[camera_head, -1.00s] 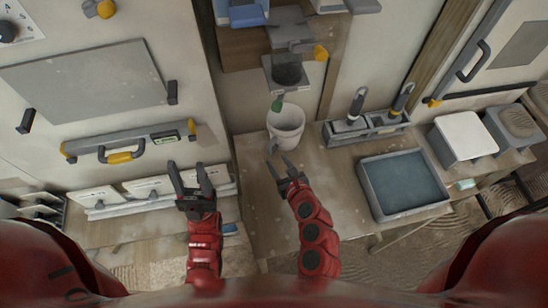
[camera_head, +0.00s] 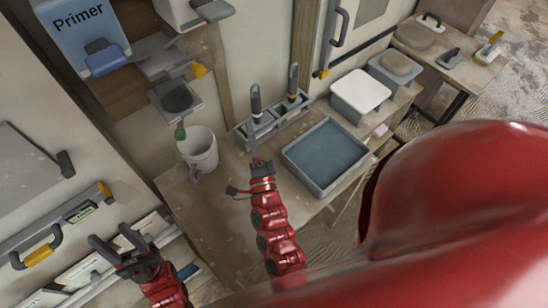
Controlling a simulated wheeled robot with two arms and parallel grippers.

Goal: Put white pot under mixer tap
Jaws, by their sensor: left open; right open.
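The white pot (camera_head: 199,150), a pale bucket with a handle at its lower left, stands upright on the wooden bench. Just above its rim in the picture is a green nozzle (camera_head: 180,132) below a grey hopper unit (camera_head: 176,98) with a yellow lever; this looks like the mixer tap. I cannot tell whether the nozzle is directly over the pot's opening. My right gripper (camera_head: 243,174) is open and empty, below and right of the pot, apart from it. My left gripper (camera_head: 119,243) is open and empty at the lower left, further from the pot.
A grey rack (camera_head: 271,124) with upright-handled tools stands right of the pot. A blue-grey tray (camera_head: 326,155) and a white-lidded box (camera_head: 360,93) lie further right. A blue Primer box (camera_head: 84,35) is on the upper shelf. Bare bench (camera_head: 222,215) lies before the pot.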

